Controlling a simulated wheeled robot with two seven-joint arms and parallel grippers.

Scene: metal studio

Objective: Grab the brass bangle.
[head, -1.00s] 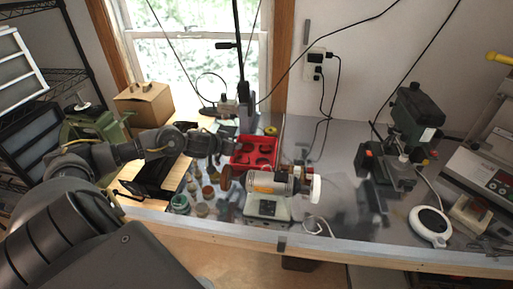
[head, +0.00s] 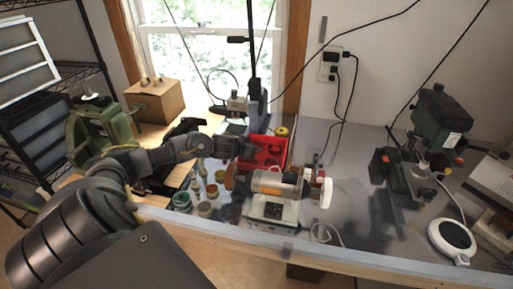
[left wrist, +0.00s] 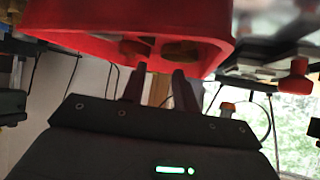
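A red tray (head: 268,163) stands on the metal bench near the window, with dark round shapes inside. My left gripper (head: 243,149) is at the tray's left side in the head view and covers part of it. In the left wrist view the two dark fingers (left wrist: 157,84) stand apart with a gap between them, close to the wall of the red tray (left wrist: 85,28). A brownish-gold curved thing (left wrist: 181,50) shows inside the tray beyond the fingertips; I cannot tell whether it is the brass bangle. My right gripper is not in view.
A cylindrical machine (head: 280,185) stands in front of the tray. Several small jars (head: 205,209) stand left of it. A pole stand (head: 257,105) rises behind the tray. A green drill press (head: 435,125) is at the right. Bare bench lies between machine and press.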

